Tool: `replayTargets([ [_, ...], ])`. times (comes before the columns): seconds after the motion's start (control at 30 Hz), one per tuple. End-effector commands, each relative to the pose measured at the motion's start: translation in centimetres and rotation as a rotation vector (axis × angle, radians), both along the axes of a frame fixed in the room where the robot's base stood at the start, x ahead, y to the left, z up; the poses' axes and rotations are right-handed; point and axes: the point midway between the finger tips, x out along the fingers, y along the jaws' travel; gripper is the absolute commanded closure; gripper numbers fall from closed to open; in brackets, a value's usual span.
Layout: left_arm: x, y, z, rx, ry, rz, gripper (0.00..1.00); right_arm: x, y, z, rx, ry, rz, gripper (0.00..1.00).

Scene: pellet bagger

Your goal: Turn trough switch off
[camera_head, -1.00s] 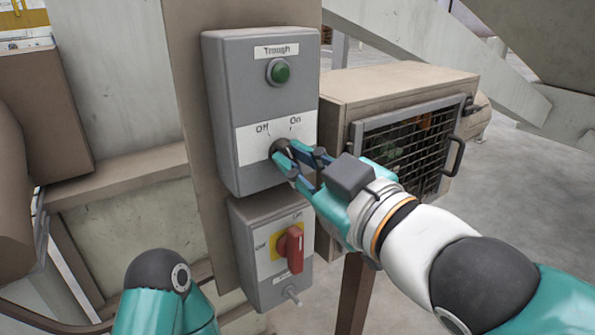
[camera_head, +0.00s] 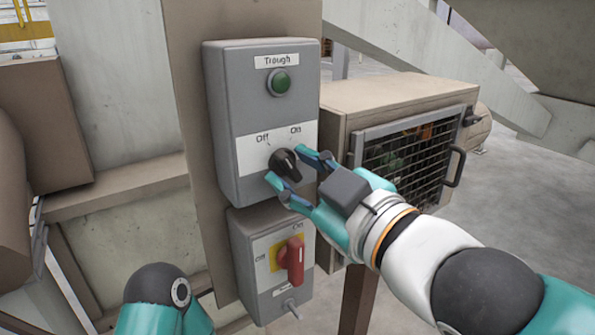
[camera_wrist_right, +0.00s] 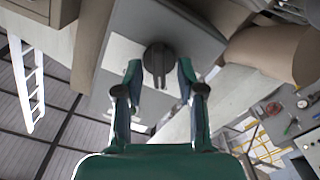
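The trough switch (camera_head: 284,163) is a black rotary knob on the white plate of a grey box (camera_head: 228,100) labelled "Trough". "Off" is printed at its upper left and "On" at its upper right. The knob's ridge runs from upper left to lower right and appears to line up with "Off". My right gripper (camera_head: 294,171) is open, with one finger above right of the knob and one below left. In the right wrist view the knob (camera_wrist_right: 158,57) lies between the spread fingertips (camera_wrist_right: 160,78), with gaps on both sides. My left gripper is out of view.
A green button (camera_head: 282,82) sits above the knob. Below is a second grey box (camera_head: 248,242) with a red rotary handle (camera_head: 291,259) on a yellow plate. A beige cabinet with a mesh door (camera_head: 410,160) stands close behind my right gripper.

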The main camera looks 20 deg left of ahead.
Motion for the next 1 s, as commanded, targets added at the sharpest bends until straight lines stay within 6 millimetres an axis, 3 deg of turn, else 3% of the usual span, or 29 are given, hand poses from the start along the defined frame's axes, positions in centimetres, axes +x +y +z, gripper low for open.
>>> replayTargets([
  [0.37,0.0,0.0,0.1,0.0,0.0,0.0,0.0,-0.5,-0.6,0.2,0.005,-0.001,-0.001,0.61],
  [0.7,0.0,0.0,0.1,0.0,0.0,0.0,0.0,-3.8,-5.0,0.2,0.005,-0.004,-0.002,0.61],
  [1.0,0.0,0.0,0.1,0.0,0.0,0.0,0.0,-5.9,-7.8,0.1,0.002,-0.004,-0.001,0.61],
])
